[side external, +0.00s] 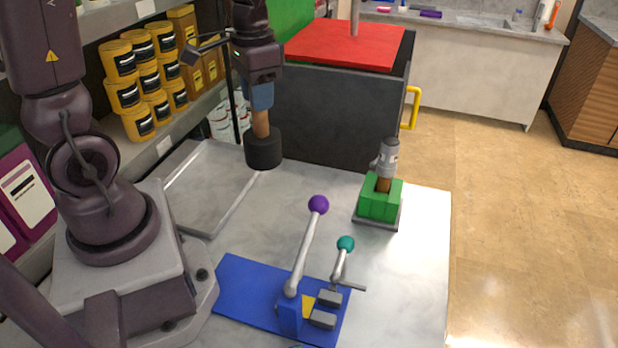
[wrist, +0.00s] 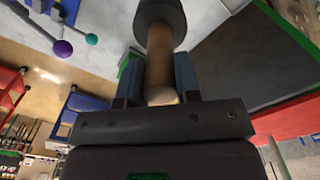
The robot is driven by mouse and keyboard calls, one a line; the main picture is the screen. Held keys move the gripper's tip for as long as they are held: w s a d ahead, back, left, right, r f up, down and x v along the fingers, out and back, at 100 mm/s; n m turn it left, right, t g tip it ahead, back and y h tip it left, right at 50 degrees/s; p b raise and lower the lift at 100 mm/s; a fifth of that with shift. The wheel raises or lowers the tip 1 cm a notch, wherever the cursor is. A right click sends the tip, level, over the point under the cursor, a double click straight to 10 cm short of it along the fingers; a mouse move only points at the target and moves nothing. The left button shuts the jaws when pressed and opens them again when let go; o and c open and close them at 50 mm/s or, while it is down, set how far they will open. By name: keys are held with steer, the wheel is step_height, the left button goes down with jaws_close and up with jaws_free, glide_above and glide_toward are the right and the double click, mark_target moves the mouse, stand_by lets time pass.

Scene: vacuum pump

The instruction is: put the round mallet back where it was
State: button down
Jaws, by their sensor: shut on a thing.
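The round mallet has a black cylindrical head (side external: 264,149) and a brown wooden handle (side external: 261,122). It hangs head down, above the back of the grey table near the dark box. My gripper (side external: 261,98) is shut on the upper part of the handle, with blue finger pads on its sides. In the wrist view the handle (wrist: 160,58) lies between the two fingers (wrist: 158,85), and the head (wrist: 161,14) is at the top edge. The head looks clear of the table, though its exact height is hard to tell.
A shallow grey tray (side external: 163,212) lies empty at the table's left. A green holder (side external: 379,206) with a grey tool stands right. A blue plate (side external: 245,285) carries purple- and teal-knobbed levers in front. A dark box (side external: 330,115) with red top stands behind; yellow tubs (side external: 124,95) sit left.

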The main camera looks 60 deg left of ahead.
steer(key=shift+f+m, duration=0.1)
steer(key=shift+m, duration=0.2)
steer(key=w+a+f, duration=0.5)
steer(key=w+f, duration=0.7)
steer(key=f, duration=0.1)
steer(key=shift+w+a, duration=0.2)
steer(key=shift+w, duration=0.1)
steer(key=c, duration=0.8)
jaws_free()
steer(key=shift+f, duration=0.15)
